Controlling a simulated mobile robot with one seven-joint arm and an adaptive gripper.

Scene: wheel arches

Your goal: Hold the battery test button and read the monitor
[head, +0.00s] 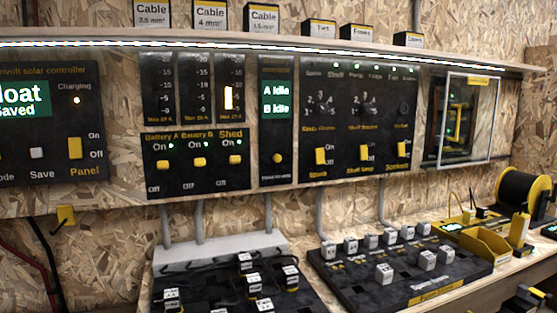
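The battery monitor (276,98) is a narrow black panel in the middle of the wall. Nothing is touching the button or covering the screens. I cannot make out my gripper in the head view.
Left of the monitor is a panel of battery and shed switches (198,161); right of it, a larger switch panel (361,125). A shelf (280,48) overhangs them. Below stand black trays of labelled blocks (400,285). A cut-off black and yellow thing (526,300) is unclear.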

